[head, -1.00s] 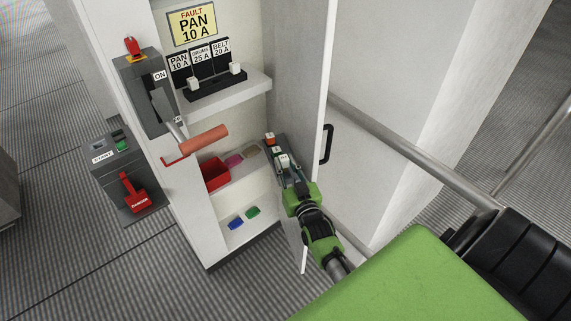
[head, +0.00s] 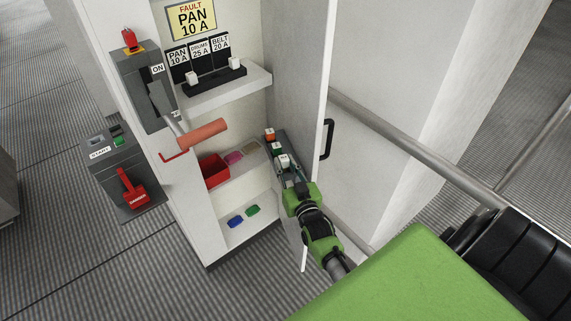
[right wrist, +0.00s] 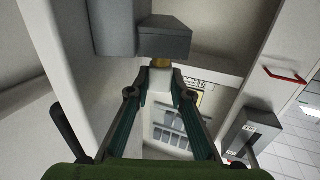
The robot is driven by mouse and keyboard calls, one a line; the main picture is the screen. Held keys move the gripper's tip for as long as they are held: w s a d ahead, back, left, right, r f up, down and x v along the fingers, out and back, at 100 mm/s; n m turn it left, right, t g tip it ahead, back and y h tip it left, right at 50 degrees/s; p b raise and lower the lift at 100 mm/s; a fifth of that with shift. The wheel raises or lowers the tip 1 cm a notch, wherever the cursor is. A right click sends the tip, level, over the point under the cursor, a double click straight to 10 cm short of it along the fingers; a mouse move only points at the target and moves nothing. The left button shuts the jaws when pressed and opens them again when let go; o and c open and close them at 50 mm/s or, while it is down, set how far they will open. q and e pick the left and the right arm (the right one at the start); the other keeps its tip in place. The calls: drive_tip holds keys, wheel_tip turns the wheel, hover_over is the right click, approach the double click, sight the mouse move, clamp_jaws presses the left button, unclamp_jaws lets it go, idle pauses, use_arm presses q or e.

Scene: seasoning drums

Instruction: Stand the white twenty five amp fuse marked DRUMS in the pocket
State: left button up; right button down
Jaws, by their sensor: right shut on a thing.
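The white fuse (head: 284,160) is at the tips of my right gripper (head: 287,170), beside the orange and green fuses at the door rack; its marking is too small to read. In the right wrist view, my right gripper's fingertips (right wrist: 161,72) close together just below a dark grey block, with a brass-coloured part (right wrist: 160,63) between them. The black fuse holder (head: 214,80) stands on the upper shelf under the labels PAN 10 A, DRUMS 25 A and BELT 20 A. White pieces stand at its PAN and BELT ends; its DRUMS middle looks empty. My left gripper is not in view.
The orange fuse (head: 269,134) and green fuse (head: 276,148) stand beside the white one. The open door (head: 311,110) is close on the right. A lever with an orange grip (head: 203,134) juts out before the cabinet. A red bin (head: 214,171) sits below.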

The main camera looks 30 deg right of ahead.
drive_tip(key=shift+f+b, duration=0.5)
drive_tip(key=shift+f, duration=0.2)
drive_tip(key=c, duration=1.7)
unclamp_jaws()
drive_tip(key=shift+s+a, duration=0.15)
drive_tip(key=shift+s, duration=0.3)
drive_tip(key=v, duration=1.1)
drive_tip(key=shift+a, duration=0.1)
